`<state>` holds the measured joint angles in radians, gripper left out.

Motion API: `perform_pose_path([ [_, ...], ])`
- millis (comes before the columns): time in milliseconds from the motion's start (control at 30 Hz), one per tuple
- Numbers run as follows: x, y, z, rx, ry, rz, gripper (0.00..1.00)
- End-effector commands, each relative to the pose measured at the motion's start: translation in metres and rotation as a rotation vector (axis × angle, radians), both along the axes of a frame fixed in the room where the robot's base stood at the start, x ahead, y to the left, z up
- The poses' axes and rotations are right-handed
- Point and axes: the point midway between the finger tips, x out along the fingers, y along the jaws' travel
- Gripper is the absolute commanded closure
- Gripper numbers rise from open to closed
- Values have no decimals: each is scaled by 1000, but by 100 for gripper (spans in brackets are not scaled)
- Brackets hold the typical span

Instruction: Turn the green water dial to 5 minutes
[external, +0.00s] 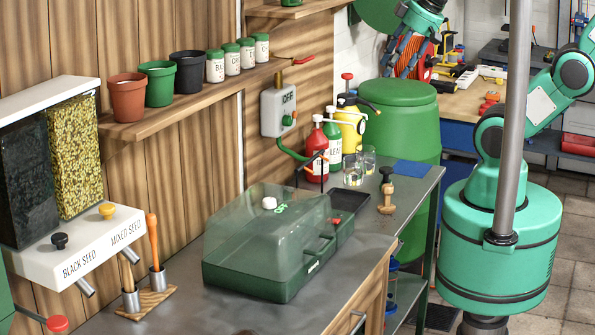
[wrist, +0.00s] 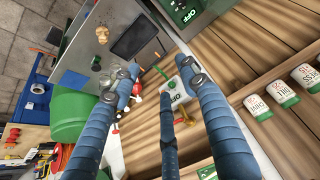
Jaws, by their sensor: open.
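A pale grey wall box (external: 271,101) marked OFF hangs under the shelf in the external view. Its green dial (external: 288,120) is on the front, with a green hose leaving below. My gripper (external: 403,55) is at the top of the external view, above the green barrel and right of the box. In the wrist view my gripper (wrist: 157,72) has its blue fingers spread, open and empty, apart from the box.
A green barrel (external: 400,105) stands right of the box. Red, green and yellow bottles (external: 318,150) stand on the metal bench below it. A green propagator (external: 265,245) with a clear lid is nearer. Pots and jars line the wooden shelf (external: 190,105) on the left.

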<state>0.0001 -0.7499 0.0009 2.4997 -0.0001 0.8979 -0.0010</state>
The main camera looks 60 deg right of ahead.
Motion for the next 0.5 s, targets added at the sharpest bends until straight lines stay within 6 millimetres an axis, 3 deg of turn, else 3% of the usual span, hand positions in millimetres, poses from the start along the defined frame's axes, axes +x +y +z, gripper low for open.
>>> perform_pose_path([
  [167, 12, -3, -6, -14, -19, 11, 56],
  [267, 30, -7, -15, -33, -49, 26, 56],
  [500, 94, -26, -48, -124, -172, 96, 56],
])
